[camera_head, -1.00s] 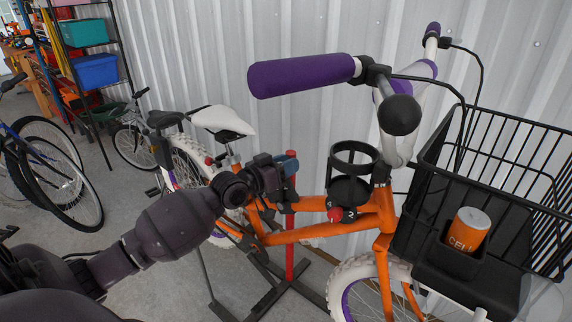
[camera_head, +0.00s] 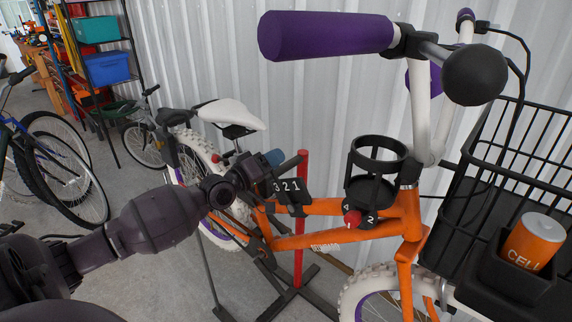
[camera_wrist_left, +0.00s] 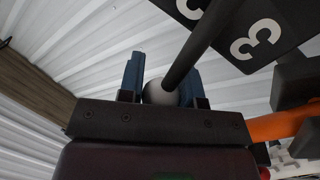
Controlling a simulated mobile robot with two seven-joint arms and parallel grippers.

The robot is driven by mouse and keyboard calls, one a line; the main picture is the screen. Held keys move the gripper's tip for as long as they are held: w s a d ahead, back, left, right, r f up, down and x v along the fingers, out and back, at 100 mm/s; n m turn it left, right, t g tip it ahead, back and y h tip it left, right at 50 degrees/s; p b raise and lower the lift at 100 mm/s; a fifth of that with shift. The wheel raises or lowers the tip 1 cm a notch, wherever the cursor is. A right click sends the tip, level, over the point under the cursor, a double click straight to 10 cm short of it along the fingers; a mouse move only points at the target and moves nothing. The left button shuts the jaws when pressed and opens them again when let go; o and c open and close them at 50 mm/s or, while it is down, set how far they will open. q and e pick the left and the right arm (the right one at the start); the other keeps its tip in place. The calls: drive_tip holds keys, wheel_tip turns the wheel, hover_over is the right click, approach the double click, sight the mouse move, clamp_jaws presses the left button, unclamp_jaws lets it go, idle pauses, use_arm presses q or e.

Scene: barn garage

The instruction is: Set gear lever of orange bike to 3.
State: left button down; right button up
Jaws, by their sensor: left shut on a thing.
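The orange bike (camera_head: 336,241) stands by the corrugated wall with a white saddle. On its frame is a black gear plate (camera_head: 293,189) marked 3 2 1; part of the plate with a 3 shows close up in the left wrist view (camera_wrist_left: 288,22). The gear lever (camera_wrist_left: 203,42) is a dark rod with a pale round knob (camera_wrist_left: 159,93). My left gripper (camera_head: 273,157) is beside the plate, its blue fingers shut on the knob. The rod crosses the plate beside the 3; its exact slot is not clear. My right gripper is not in view.
A purple handlebar grip (camera_head: 325,36) and a black cup holder (camera_head: 376,165) are near the arm. A red numbered knob (camera_head: 353,218) sits below the holder. The black basket (camera_head: 520,140) with an orange can (camera_head: 533,242) is at right. A red stand post (camera_head: 300,235) rises behind the frame.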

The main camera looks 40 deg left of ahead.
use_arm(q)
drive_tip(key=a+f+n+b, duration=0.1)
drive_tip(key=a+f+n, duration=0.1)
drive_tip(key=n, duration=0.1)
drive_tip(key=a+f+n+y+b, duration=0.1)
drive_tip(key=shift+w+f+n+t+b, duration=0.15)
drive_tip(key=shift+f+n+t+b, duration=0.15)
drive_tip(key=shift+n, duration=0.1)
drive_tip(key=c, duration=0.8)
unclamp_jaws()
drive_tip(key=v, duration=1.1)
drive_tip(key=shift+p, duration=0.4)
